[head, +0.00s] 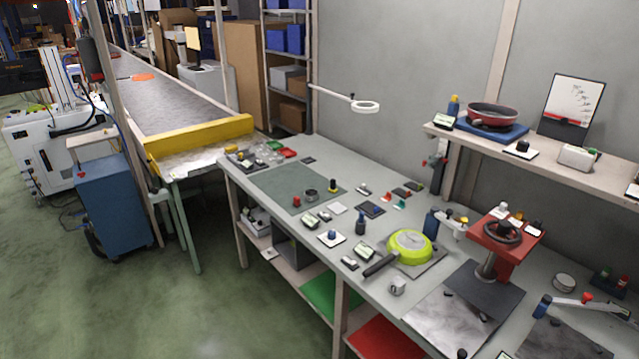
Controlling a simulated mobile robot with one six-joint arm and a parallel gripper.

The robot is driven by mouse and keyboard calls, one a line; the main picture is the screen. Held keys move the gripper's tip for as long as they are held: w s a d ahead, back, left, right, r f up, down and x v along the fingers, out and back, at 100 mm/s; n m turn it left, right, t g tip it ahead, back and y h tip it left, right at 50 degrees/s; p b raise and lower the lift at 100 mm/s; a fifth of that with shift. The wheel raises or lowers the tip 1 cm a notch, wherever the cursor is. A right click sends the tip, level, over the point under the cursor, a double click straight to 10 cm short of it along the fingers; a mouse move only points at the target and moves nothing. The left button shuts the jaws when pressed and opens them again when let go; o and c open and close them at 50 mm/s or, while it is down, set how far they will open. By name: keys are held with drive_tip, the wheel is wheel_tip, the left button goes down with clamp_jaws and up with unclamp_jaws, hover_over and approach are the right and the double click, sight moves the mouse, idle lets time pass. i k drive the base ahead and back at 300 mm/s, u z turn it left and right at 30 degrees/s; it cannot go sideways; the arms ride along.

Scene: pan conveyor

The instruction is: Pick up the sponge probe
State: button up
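I cannot tell for sure which item is the sponge probe. Several small upright items on the grey workbench (322,162) might be it. One is a dark piece with a yellow top (333,185) at the edge of the green mat (275,187). Another is a dark blue upright piece (360,226) left of the green pan. A third is a blue knob on a white card (332,236) near the front edge. My gripper is not in view.
A lime-green pan (409,243) lies on the bench, its dark handle towards the front. A red fixture with a handwheel (503,233) stands right of it. A shelf (600,173) with a red pan (492,115) overhangs the back right. A conveyor (165,100) runs at the left. Green floor (215,300) in front is free.

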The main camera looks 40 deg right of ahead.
sight(333, 190)
drive_tip(key=u, duration=0.1)
drive_tip(key=i, duration=0.95)
drive_tip(key=z, duration=0.05)
